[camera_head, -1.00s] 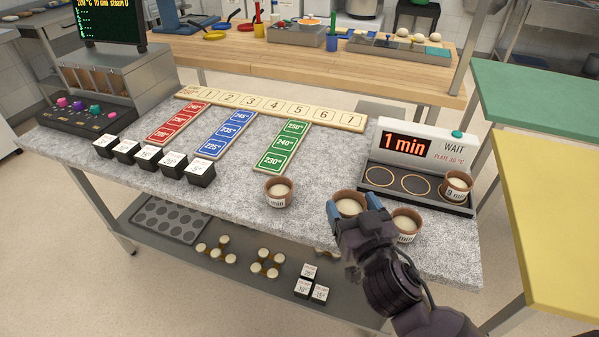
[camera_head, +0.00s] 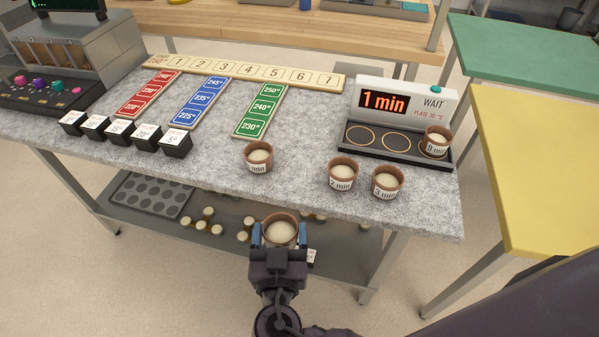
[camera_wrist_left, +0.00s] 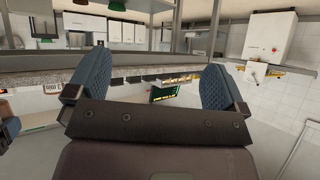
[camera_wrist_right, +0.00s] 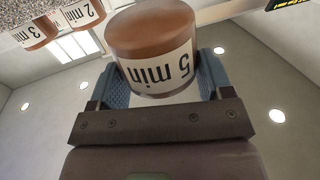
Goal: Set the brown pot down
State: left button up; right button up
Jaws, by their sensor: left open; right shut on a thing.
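A brown pot (camera_head: 281,217) with pale contents is between the fingers of my right gripper (camera_head: 280,236). The gripper is shut on it, in front of the grey worktop (camera_head: 215,178) and apart from the other pots. In the right wrist view the held pot (camera_wrist_right: 152,38) shows its "5 min" label upside down. My left gripper (camera_wrist_left: 158,90) is open and empty in the left wrist view; it is not in the head view.
Brown pots labelled "2 min" (camera_head: 342,174) and "3 min" (camera_head: 387,181) stand near the front edge. Another pot (camera_head: 258,157) stands to their left. A further pot sits on the right ring of the timer plate (camera_head: 397,160); two rings are empty. A lower shelf (camera_head: 230,222) holds small items.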

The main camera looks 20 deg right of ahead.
jog(key=shift+s+d+r+m+g+h, duration=0.1)
jog(key=shift+s+d+m+g+h, duration=0.15)
jog(key=shift+d+h, duration=0.2)
jog(key=shift+s+d+r+m+g+h, duration=0.1)
jog(key=shift+d+m+h, duration=0.25)
jog(key=shift+h, duration=0.1)
jog(key=p+x, duration=0.1)
jog(key=x, duration=1.2)
jog(key=shift+r, duration=0.1)
jog(key=shift+f+x, duration=0.1)
jog(key=shift+x, duration=1.15)
jog(key=shift+f+x, duration=0.15)
jog(key=shift+x, duration=1.15)
jog(key=shift+f, duration=0.15)
jog(key=o, duration=1)
jog(key=shift+o, duration=0.2)
